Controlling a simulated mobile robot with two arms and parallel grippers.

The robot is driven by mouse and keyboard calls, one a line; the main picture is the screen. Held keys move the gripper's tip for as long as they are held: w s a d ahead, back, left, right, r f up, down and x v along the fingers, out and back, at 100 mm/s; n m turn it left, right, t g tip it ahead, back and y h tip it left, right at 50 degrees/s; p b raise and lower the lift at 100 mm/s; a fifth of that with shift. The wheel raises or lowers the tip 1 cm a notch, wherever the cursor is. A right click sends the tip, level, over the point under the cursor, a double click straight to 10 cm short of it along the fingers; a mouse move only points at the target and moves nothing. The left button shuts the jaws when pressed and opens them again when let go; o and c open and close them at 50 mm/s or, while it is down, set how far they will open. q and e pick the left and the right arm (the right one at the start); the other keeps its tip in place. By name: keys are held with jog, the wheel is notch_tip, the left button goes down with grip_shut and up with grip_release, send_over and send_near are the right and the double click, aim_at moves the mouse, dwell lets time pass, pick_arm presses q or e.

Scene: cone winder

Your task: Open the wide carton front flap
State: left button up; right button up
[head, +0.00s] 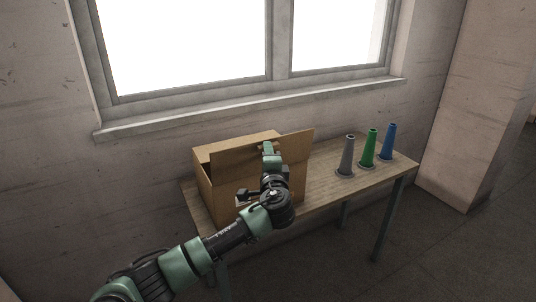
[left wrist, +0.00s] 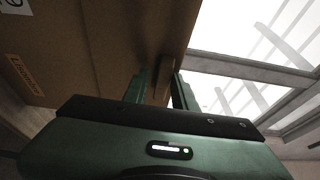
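The wide brown carton (head: 218,196) stands on the table against the wall, below the window. A broad flap (head: 296,149) stands up along its top in the head view. My left gripper (head: 267,147) is at the upper part of this flap, reaching in from the front. In the left wrist view the cardboard (left wrist: 95,50) fills the upper left, with printed marks on it. The two fingers of the left gripper (left wrist: 160,90) are apart there, with a brown cardboard edge between them; firm contact cannot be made out. My right gripper is not in view.
A grey cone (head: 347,157), a green cone (head: 369,150) and a blue cone (head: 388,143) stand on the right part of the wooden table (head: 322,193). The wall and window (head: 185,45) are close behind the carton. The floor at the right is clear.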

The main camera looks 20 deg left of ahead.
pick_arm(q)
jog(key=b+v, duration=0.1)
jog(key=v, duration=0.6)
jog(key=shift+s, duration=0.2)
jog(key=shift+d, duration=0.15)
